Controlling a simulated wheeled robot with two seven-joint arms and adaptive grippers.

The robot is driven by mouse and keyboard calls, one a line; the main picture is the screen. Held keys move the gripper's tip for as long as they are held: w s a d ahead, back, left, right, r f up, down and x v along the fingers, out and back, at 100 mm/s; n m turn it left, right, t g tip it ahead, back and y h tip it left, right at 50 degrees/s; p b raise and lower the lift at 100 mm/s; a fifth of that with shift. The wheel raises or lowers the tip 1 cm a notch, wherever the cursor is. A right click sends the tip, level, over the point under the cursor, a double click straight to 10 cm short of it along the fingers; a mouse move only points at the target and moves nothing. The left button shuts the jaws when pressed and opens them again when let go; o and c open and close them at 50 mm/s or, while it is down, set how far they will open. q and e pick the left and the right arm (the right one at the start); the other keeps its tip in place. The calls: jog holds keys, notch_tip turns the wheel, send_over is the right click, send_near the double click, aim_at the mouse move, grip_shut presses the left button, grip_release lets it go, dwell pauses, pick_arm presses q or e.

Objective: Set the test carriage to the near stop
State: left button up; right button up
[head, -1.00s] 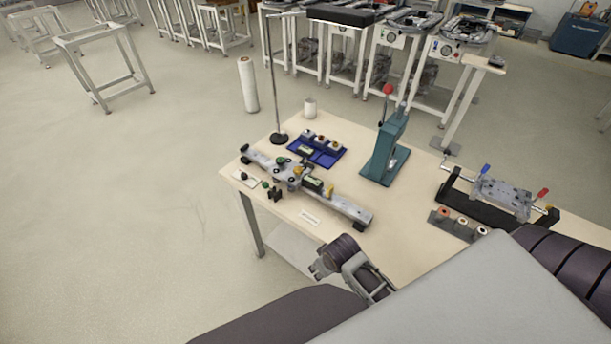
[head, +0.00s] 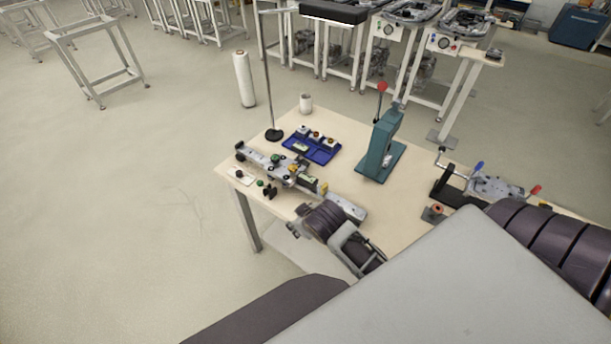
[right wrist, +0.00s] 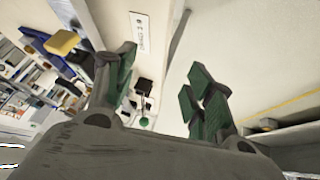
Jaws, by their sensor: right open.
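The metal track (head: 347,207) runs along the table's near left edge, from back left to front right. The test carriage (head: 284,168) seems to be the grey block toward its far left part; its exact outline is too small to tell. A yellow block (head: 323,188) sits on the track, right of it. My right gripper (head: 298,228) is at the table's near edge, beside the track's right part, and hides some of it. In the right wrist view its green-padded fingers (right wrist: 160,92) are apart with nothing between them. A yellow block (right wrist: 62,42) shows upper left. My left gripper is out of view.
A blue tray (head: 318,153) with small parts lies behind the track. A green press (head: 381,148) with a red knob stands right of it. A black stand base (head: 274,135) and white cup (head: 306,103) are at the back. A white label (right wrist: 142,35) lies near the fingers.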

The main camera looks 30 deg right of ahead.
jog(key=w+a+r+n+t+y, duration=0.2)
jog(key=w+a+r+n+t, duration=0.25)
jog(key=w+r, duration=0.5)
jog(key=w+a+r+n+t+y, duration=0.1)
jog(key=w+a+r+n+t, duration=0.2)
jog(key=w+r+t, duration=0.6)
jog(key=s+a+r+n+g+y, duration=0.1)
jog(key=a+r+n+g+y, duration=0.1)
jog(key=a+r+n+y, duration=0.6)
jog(key=s+a+n+g+y, duration=0.5)
jog(key=a+n+g+y, duration=0.25)
jog(key=n+g, duration=0.7)
jog(key=d+f+n+g+h, duration=0.3)
jog(key=d+f+n+h, duration=0.5)
jog(key=f, duration=0.4)
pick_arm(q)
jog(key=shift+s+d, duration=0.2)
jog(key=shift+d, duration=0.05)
pick_arm(e)
jog(key=w+d+f+h, duration=0.1)
jog(key=d+h, duration=0.4)
jog(key=d, duration=0.8)
jog(key=w+d+f+h, duration=0.1)
jog(key=d+h, duration=0.3)
jog(key=d, duration=0.9)
jog(key=shift+w+g+h, duration=0.25)
jog(key=shift+g+h, duration=0.1)
jog(key=shift+g, duration=0.05)
jog(key=shift+f, duration=0.15)
